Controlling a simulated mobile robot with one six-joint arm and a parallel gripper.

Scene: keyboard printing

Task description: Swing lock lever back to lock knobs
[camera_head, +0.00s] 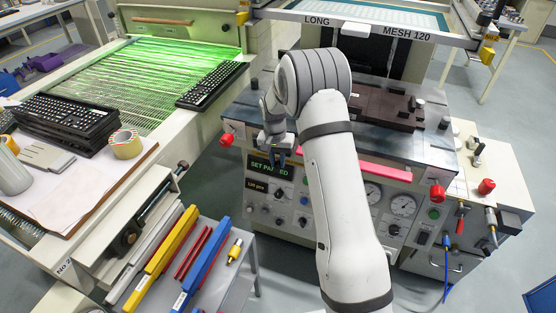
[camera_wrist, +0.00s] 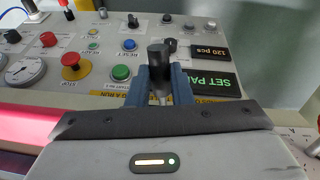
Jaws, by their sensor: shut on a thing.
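The control panel (camera_head: 335,200) is on the front of the printing machine. In the wrist view, a black cylindrical handle (camera_wrist: 157,56), apparently the lock lever, stands between the two blue fingers of my gripper (camera_wrist: 159,88). My gripper is shut on it and hides its lower part. In the head view, my gripper (camera_head: 281,158) is at the panel's upper left, by the green display, and the handle cannot be made out. Black knobs (camera_head: 278,208) sit on the panel below the display. A black knob (camera_wrist: 189,25) also shows beyond my fingers in the wrist view.
The green display (camera_wrist: 208,82) is close beside my fingers. A green button (camera_wrist: 121,73) and a red stop button (camera_wrist: 75,65) are on the other side. A pink bar (camera_head: 385,169) runs along the panel's top. Gauges (camera_head: 402,205) are at right.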

